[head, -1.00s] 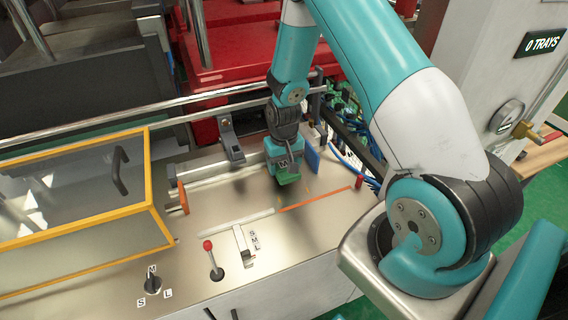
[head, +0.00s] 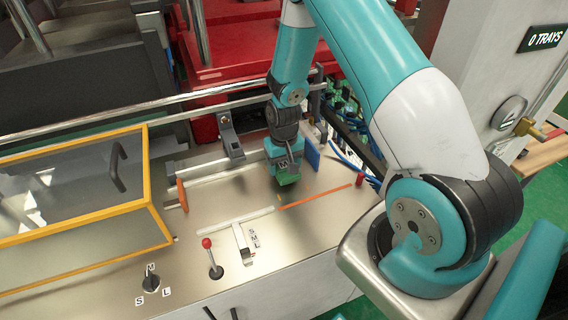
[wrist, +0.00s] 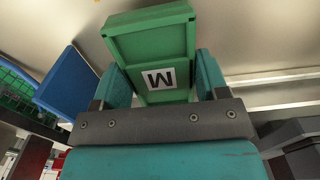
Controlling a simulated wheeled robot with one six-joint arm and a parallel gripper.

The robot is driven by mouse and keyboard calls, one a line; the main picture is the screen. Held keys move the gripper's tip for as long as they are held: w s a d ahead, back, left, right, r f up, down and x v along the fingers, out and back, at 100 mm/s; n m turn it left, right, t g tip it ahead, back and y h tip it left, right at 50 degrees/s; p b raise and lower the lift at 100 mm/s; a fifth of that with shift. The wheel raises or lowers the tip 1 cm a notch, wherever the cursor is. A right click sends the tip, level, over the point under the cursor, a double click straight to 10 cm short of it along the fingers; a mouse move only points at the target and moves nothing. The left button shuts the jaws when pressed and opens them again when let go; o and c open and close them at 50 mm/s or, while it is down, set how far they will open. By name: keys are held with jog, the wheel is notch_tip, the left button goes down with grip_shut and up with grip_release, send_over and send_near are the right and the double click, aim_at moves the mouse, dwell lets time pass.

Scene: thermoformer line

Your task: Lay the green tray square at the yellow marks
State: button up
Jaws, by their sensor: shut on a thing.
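The green tray (head: 288,180) hangs from my gripper, low over the metal bed of the machine. In the wrist view the green tray (wrist: 146,36) shows a white label with an M and sits between the two fingers of my gripper (wrist: 158,88), which is shut on it. I cannot tell whether its lower edge touches the bed. Any other marks are hidden or too small.
A blue block (head: 312,154) stands close right of my gripper. An orange strip (head: 315,196) and a pale rail (head: 235,220) lie in front. A red-knobbed lever (head: 207,244) stands nearer. A yellow-framed clear guard (head: 148,180) is at left, and a steel bar runs behind.

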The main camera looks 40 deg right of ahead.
jog(key=shift+f+b, duration=0.7)
jog(key=shift+f, duration=0.3)
jog(key=o, duration=1.3)
jog(key=shift+c, duration=0.2)
notch_tip(320, 180, up, 18)
jog(key=b, duration=0.3)
jog(key=shift+f, duration=0.25)
